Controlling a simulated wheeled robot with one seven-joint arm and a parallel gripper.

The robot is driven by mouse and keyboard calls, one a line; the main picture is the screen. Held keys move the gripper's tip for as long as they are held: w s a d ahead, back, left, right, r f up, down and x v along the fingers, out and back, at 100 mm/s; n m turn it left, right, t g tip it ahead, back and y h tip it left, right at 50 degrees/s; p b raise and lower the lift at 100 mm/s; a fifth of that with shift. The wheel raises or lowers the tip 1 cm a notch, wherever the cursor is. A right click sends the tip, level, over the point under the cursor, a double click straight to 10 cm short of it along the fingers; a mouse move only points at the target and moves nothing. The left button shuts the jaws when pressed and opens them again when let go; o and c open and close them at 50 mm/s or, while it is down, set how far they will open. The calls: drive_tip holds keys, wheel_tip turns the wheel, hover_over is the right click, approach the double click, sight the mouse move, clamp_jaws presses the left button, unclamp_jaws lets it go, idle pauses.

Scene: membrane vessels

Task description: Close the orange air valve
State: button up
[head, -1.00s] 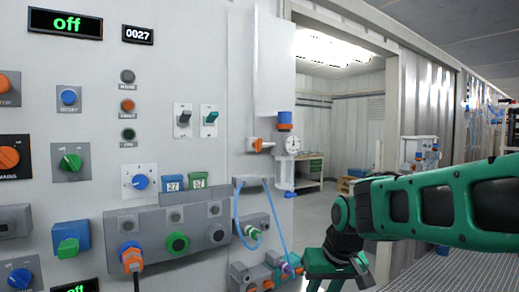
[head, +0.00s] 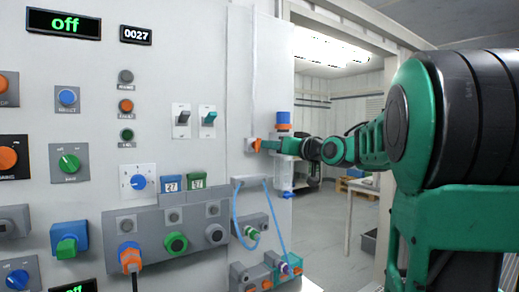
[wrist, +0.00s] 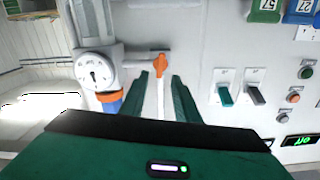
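The orange air valve (head: 256,145) is a small orange handle on the grey wall panel, at the right end of its face. In the wrist view the orange valve (wrist: 159,65) shows just past the fingertips, on a thin pipe running towards the gauge. My gripper (head: 269,146) reaches it from the right in the head view. In the wrist view my gripper (wrist: 161,80) has its two green fingers apart, with the handle lined up with the gap. I cannot tell whether a finger touches it. My gripper partly hides the gauge in the head view.
A round white gauge (wrist: 96,75) and a blue-and-orange fitting (head: 283,121) are close beside the valve. A blue hose (head: 237,215) hangs below. An open doorway lies to the right.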

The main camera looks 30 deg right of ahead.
sight(257, 145)
drive_tip(key=w, duration=0.6)
drive_tip(key=shift+w, duration=0.25)
drive_tip(key=shift+a, duration=0.1)
drive_tip(key=c, duration=0.7)
